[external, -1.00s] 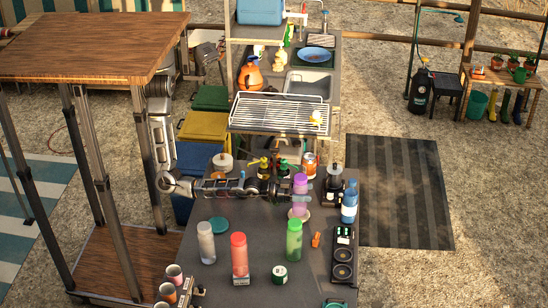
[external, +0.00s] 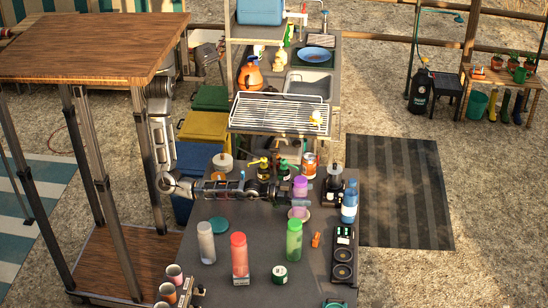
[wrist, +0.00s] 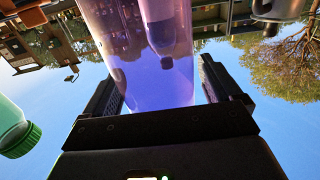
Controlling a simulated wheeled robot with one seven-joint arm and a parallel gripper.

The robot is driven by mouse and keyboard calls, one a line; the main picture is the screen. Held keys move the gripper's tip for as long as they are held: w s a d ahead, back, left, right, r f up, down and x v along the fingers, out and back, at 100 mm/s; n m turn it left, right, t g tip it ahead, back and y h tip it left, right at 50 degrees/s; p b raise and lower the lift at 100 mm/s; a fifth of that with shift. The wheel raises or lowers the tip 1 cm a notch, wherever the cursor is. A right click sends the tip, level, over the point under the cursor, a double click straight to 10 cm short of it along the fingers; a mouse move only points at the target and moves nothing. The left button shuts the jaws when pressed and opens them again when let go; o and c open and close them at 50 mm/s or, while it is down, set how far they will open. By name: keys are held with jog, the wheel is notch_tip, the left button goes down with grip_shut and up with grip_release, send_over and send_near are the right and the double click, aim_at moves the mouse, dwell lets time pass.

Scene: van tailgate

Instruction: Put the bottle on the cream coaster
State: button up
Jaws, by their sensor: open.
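The translucent purple bottle (external: 300,186) is upright at the middle of the counter. Its top shows above my gripper (external: 308,199), which hides its middle. In the wrist view the bottle (wrist: 140,60) stands between the two spread fingers of my gripper (wrist: 165,95). My gripper is open around it, and contact with the fingers cannot be made out.
A green bottle (external: 294,240), a red bottle (external: 239,257) and a white bottle (external: 206,243) stand nearer the front. A teal disc (external: 218,225) lies at left. A blue bottle (external: 349,205) and a dark grinder-like item (external: 333,185) stand close on the right.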

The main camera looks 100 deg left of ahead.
jog(key=shift+r, duration=0.2)
jog(key=shift+s+d+f, duration=0.1)
jog(key=shift+s+d, duration=0.05)
jog(key=shift+s, duration=0.75)
jog(key=s+b, duration=0.2)
jog(key=s, duration=0.8)
jog(key=shift+b, duration=0.35)
jog(key=shift+s, duration=0.1)
